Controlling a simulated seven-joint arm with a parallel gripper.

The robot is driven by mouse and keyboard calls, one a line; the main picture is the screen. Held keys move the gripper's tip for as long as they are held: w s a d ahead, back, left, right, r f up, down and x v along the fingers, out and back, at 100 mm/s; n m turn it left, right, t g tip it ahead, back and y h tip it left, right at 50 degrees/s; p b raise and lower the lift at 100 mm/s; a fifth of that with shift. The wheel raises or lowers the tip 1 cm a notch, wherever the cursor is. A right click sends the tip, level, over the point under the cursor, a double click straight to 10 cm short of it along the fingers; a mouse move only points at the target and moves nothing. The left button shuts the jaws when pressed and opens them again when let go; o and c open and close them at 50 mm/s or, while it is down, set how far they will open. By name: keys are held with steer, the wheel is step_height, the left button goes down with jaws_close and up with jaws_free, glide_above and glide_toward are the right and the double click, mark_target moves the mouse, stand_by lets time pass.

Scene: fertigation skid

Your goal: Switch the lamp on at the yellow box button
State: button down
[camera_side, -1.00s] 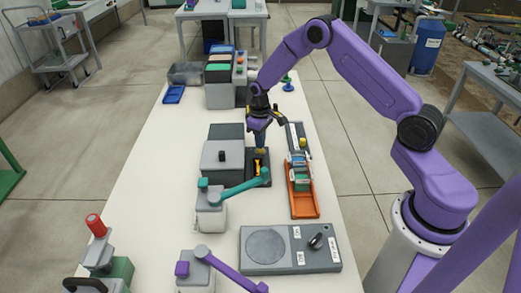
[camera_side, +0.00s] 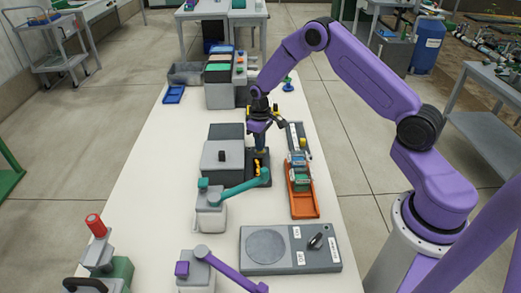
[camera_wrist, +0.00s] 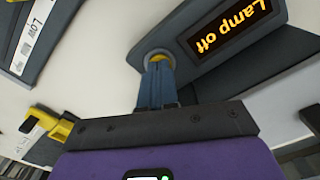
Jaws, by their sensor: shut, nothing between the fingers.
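The button box (camera_side: 264,181) is a dark grey block with a small display (camera_side: 257,167) on the white table. In the wrist view the box (camera_wrist: 184,42) shows a display (camera_wrist: 231,27) that reads "Lamp off". A sliver of the yellow button (camera_wrist: 158,57) shows inside a grey round collar. My gripper (camera_wrist: 158,68) is shut and empty, with its fingertips at the button, hiding most of it. I cannot tell whether they touch or press it. In the side view my gripper (camera_side: 261,151) points down over the box's far end.
A grey lidded box (camera_side: 222,158) stands close left of the button box. An orange tray (camera_side: 303,205) with small packs lies to the right. A teal-handled valve (camera_side: 210,212) is in front, and a hotplate-like panel (camera_side: 290,250) is nearer.

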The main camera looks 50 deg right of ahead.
steer(key=shift+f, duration=0.2)
stand_by(0.3)
steer(key=shift+r, duration=3.55)
steer(key=s+a+r+n, duration=0.2)
steer(key=s+a+r, duration=0.4)
steer(key=s+a, duration=0.15)
steer(key=s+a+r+n, duration=0.3)
steer(key=s+a+r, duration=0.35)
steer(key=s, duration=0.25)
steer(key=s+d+r+n, duration=0.1)
steer(key=s+n, duration=0.1)
steer(key=s, duration=0.9)
steer(key=s+d+r+n, duration=0.1)
steer(key=s+n, duration=0.1)
steer(key=s, duration=0.8)
steer(key=shift+s+d+r+n, duration=0.3)
steer(key=shift+s+r, duration=0.05)
steer(key=shift+r, duration=0.05)
